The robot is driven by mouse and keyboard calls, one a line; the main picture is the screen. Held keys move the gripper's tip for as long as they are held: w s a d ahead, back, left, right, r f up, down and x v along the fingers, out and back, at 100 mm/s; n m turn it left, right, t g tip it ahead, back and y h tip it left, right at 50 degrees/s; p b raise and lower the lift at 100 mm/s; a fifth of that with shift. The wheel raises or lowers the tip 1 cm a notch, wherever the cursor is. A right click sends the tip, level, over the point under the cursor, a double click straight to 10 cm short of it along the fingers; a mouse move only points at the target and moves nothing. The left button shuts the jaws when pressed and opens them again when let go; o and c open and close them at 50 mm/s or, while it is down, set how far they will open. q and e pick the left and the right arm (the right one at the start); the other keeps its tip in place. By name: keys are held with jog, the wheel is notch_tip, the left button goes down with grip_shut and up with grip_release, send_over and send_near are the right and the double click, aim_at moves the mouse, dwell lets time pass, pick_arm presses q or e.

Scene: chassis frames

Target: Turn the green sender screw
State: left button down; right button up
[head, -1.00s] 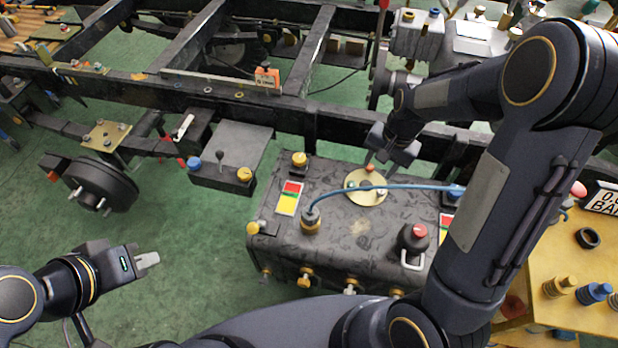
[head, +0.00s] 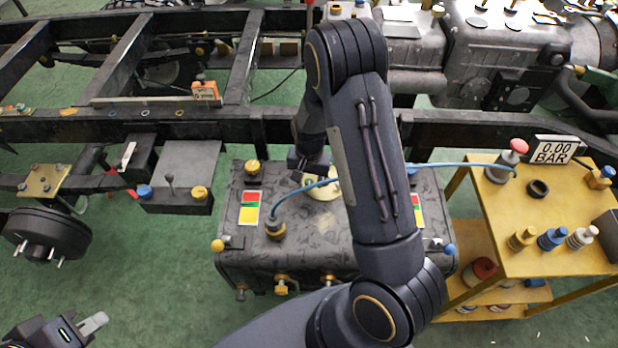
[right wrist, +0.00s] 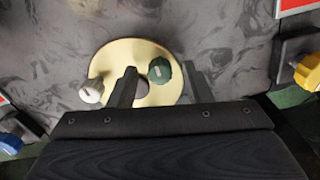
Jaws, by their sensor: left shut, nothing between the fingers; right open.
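The green screw (right wrist: 160,70) sits on a round brass plate (right wrist: 130,52) with a dark hole, on top of the dark tank. A white screw (right wrist: 91,91) is on the plate's left edge. My right gripper (right wrist: 159,68) is open over the plate. In the right wrist view the green screw shows between its fingers, nearer the right one; I cannot tell any contact. In the head view the plate (head: 322,191) is partly hidden by my right arm, and the green screw is hidden. My left gripper (head: 93,323) is shut and empty at the lower left.
A blue hose (head: 450,165) runs from the tank (head: 240,262) to a yellow cart (head: 540,260) with a 0.00 BAR display (head: 555,149). Chassis rails (head: 150,127) lie behind the tank. A yellow fitting (right wrist: 309,72) stands to the right in the wrist view.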

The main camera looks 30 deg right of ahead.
grip_shut()
jog(key=shift+n, duration=0.3)
jog(key=n+b, duration=0.1)
jog(key=n, duration=0.3)
jog(key=shift+b, duration=0.4)
jog(key=n+b, duration=0.1)
jog(key=n, duration=0.4)
jog(key=n+b, duration=0.1)
jog(key=n, duration=0.4)
jog(key=shift+n, duration=2.1)
